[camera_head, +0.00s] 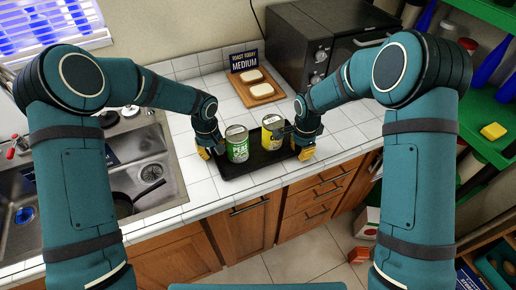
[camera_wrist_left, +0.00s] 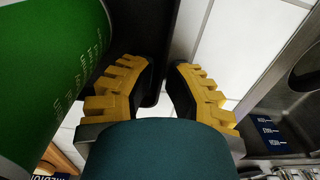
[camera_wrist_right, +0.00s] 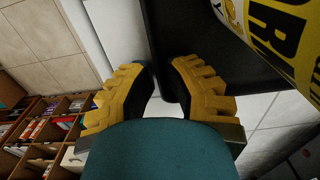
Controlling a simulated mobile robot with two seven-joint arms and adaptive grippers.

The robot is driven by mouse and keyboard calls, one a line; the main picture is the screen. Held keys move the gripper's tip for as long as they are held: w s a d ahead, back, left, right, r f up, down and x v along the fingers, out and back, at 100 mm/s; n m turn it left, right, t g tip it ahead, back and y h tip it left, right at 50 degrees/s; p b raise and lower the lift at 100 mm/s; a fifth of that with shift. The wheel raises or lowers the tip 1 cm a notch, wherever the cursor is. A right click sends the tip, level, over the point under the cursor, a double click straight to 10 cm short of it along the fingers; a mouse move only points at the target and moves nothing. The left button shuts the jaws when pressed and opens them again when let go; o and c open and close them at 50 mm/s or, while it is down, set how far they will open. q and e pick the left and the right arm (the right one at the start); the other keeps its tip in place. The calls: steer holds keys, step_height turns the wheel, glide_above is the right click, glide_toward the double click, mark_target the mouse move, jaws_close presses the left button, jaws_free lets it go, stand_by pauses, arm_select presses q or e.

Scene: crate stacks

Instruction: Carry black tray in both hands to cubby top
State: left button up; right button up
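The black tray (camera_head: 262,161) is level over the white tiled counter, near its front edge; I cannot tell whether it touches the tiles. A green can (camera_head: 237,146) and a yellow can (camera_head: 271,132) stand upright on it. My left gripper (camera_head: 212,150) is at the tray's left end, its yellow fingers (camera_wrist_left: 160,85) closed on either side of the rim. My right gripper (camera_head: 301,150) is at the right end, its fingers (camera_wrist_right: 162,80) likewise closed about the rim. A wooden cubby (camera_wrist_right: 40,130) with books in its compartments shows in the right wrist view; its top is not clearly seen.
A sink (camera_head: 130,180) lies left of the tray. A toast board (camera_head: 258,88) with a sign (camera_head: 243,61) and a dark oven (camera_head: 325,45) stand behind. Green shelves (camera_head: 485,120) are at the right. Open floor (camera_head: 305,258) lies before the drawers.

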arm_select(q)
steer(key=shift+c, duration=0.2)
arm_select(e)
steer(key=shift+c, duration=0.2)
arm_select(q)
jaws_close()
arm_select(e)
jaws_close()
arm_select(q)
steer(key=shift+r, duration=0.2)
arm_select(e)
steer(key=shift+r, duration=0.2)
